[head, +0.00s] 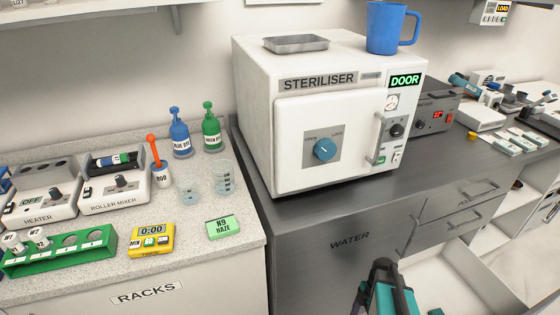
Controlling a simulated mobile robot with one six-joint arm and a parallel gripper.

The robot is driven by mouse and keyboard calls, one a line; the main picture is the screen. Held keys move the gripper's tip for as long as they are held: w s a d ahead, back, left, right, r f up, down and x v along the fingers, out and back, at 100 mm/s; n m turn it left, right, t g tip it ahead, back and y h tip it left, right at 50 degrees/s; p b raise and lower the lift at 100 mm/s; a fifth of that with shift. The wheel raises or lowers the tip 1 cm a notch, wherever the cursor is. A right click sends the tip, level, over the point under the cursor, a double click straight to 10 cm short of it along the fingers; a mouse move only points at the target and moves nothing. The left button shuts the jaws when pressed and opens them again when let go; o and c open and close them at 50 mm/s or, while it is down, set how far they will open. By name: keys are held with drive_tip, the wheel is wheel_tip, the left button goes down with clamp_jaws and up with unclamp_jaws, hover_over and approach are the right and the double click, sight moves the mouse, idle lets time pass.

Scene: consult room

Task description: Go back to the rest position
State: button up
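My gripper (383,268), black and teal, rises from the bottom edge of the head view, right of centre. It is in front of the grey steel cabinet (325,275) and below the steriliser. Nothing is seen in it, but its fingers are too small and dark to tell whether they are apart. The rest of my arm is mostly out of the picture.
The white steriliser (310,90), its door shut, stands on the steel worktop with a blue mug (386,27) and metal tray (295,43) on top. An open drawer (470,280) juts out right of my gripper. Bottles and beakers stand on the left counter (190,247).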

drive_tip(key=s+a+f+m+h, duration=0.1)
drive_tip(key=s+a+f+m, duration=0.2)
drive_tip(key=s+a+m, duration=0.3)
drive_tip(key=s+a+f+m+g+h, duration=0.1)
drive_tip(key=s+a+f+m, duration=0.3)
drive_tip(key=m, duration=0.7)
drive_tip(key=s+a, duration=0.2)
drive_tip(key=s, duration=0.1)
drive_tip(key=shift+s+a+m+g+h+b, duration=0.15)
drive_tip(key=shift+s+m+g+h+b, duration=0.15)
drive_tip(key=shift+s+m+b, duration=0.1)
drive_tip(key=shift+c, duration=0.4)
